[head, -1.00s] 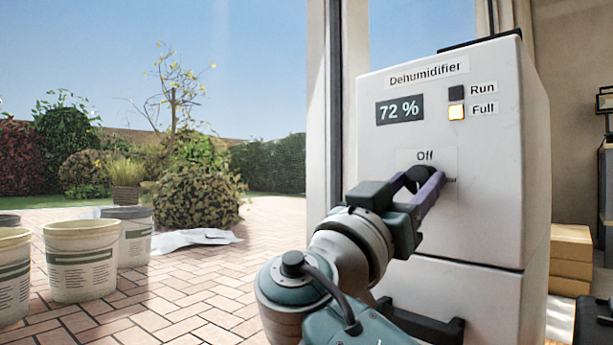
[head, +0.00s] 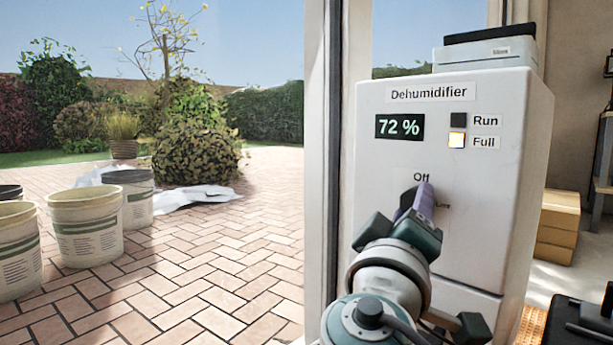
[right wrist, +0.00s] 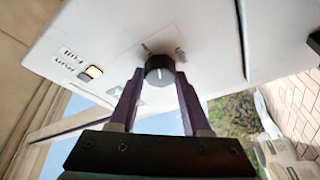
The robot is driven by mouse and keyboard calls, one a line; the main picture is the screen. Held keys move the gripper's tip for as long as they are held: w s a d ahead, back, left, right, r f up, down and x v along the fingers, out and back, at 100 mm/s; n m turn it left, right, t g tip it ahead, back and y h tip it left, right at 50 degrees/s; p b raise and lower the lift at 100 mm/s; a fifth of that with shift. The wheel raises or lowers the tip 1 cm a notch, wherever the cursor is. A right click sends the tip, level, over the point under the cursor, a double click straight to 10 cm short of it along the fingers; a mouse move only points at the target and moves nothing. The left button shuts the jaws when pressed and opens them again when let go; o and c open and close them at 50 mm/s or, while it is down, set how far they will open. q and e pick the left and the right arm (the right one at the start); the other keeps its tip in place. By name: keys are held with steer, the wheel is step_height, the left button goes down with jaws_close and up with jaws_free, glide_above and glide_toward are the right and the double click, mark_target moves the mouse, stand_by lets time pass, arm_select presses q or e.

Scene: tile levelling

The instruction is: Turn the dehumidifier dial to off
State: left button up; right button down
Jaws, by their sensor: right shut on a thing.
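The white dehumidifier (head: 372,160) stands at the right in the head view. Its display (head: 400,126) reads 72 %. The Run lamp (head: 459,120) is dark and the Full lamp (head: 457,140) is lit. An Off label (head: 421,177) sits above the dial, and a partly covered label (head: 443,205) is to its right. My right gripper (head: 418,200) is at the front panel and hides the dial there. In the right wrist view its two purple fingers are shut on the black dial (right wrist: 160,67), which bears a white pointer mark. My left gripper is out of view.
A white box (head: 485,54) with a black top rests on or behind the dehumidifier. Cardboard boxes (head: 558,222) are at the right. A window frame post (head: 322,150) is left of the machine. Buckets (head: 88,225) stand on the brick paving (head: 205,270) outside.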

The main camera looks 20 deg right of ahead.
steer(key=n+g+y+p, duration=0.1)
steer(key=n+p, duration=0.2)
steer(key=p, duration=0.1)
steer(key=r+n+y+p, duration=0.1)
steer(key=n+p, duration=0.3)
steer(key=p, duration=0.1)
steer(key=n+g+y+p, duration=0.1)
steer(key=n+p, duration=0.2)
steer(key=p, duration=0.1)
steer(key=shift+r+n+g, duration=0.2)
steer(key=shift+n+g, duration=0.1)
steer(key=shift+n+g+p, duration=0.4)
steer(key=shift+n+p, duration=0.2)
steer(key=shift+p, duration=0.4)
steer(key=shift+w+a+n+g+p, duration=0.15)
steer(key=shift+n+g+p, duration=0.35)
steer(key=shift+n+p, duration=0.4)
steer(key=shift+f+n+g, duration=0.1)
steer(key=shift+n+g, duration=0.4)
steer(key=shift+n, duration=0.3)
steer(key=shift+w+n+g, duration=0.1)
steer(key=shift+n+g, duration=0.5)
steer(key=shift+n, duration=0.3)
steer(key=shift+f+n+g+b, duration=0.1)
steer(key=shift+n+g+b, duration=0.45)
steer(key=shift+n, duration=0.35)
